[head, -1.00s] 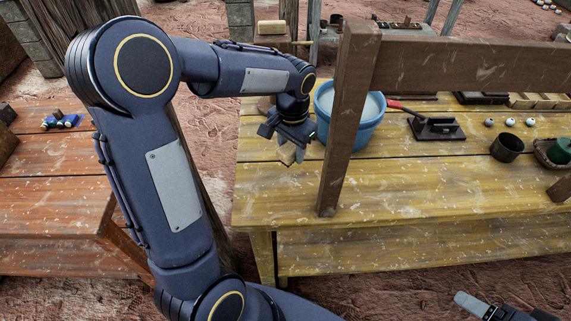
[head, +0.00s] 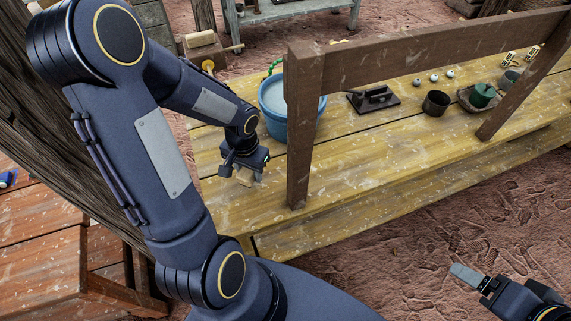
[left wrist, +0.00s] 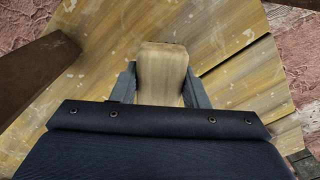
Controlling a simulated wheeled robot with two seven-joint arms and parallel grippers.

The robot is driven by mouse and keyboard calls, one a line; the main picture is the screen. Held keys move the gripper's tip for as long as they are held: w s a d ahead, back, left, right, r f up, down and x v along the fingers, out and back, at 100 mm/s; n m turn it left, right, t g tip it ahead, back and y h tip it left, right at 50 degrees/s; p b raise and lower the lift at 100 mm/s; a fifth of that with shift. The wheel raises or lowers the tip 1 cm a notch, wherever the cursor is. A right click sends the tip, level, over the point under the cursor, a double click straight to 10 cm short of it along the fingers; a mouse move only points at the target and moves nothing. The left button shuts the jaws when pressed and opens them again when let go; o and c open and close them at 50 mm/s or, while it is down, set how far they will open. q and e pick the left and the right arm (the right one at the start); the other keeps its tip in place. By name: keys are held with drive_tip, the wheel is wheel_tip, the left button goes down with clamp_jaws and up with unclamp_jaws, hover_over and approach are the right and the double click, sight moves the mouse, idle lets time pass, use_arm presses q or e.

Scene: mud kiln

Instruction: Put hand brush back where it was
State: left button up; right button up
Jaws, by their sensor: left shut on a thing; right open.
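My left gripper (head: 244,166) is shut on a pale wooden piece, which I take to be the hand brush (head: 245,177). In the left wrist view the brush (left wrist: 162,72) is a rounded wooden block between the two fingers; no bristles show. The gripper is over the left end of the yellow wooden table (head: 350,165), in front of the blue bucket (head: 272,98). I cannot tell whether the brush touches the tabletop. My right gripper (head: 470,277) is open and empty, in front of the table at lower right; only part of it shows.
A brown wooden frame (head: 430,45) with an upright post (head: 302,140) stands along the table's front, just right of my left gripper. The front middle tabletop is clear.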

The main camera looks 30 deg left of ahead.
use_arm(q)
drive_tip(key=p, duration=0.2)
hover_over(284, 175)
wheel_tip(284, 175, down, 3)
drive_tip(key=shift+f, duration=0.25)
drive_tip(key=shift+f, duration=0.2)
drive_tip(key=o, duration=0.9)
drive_tip(key=shift+r, duration=0.1)
drive_tip(key=shift+o, duration=0.2)
drive_tip(key=shift+r, duration=0.1)
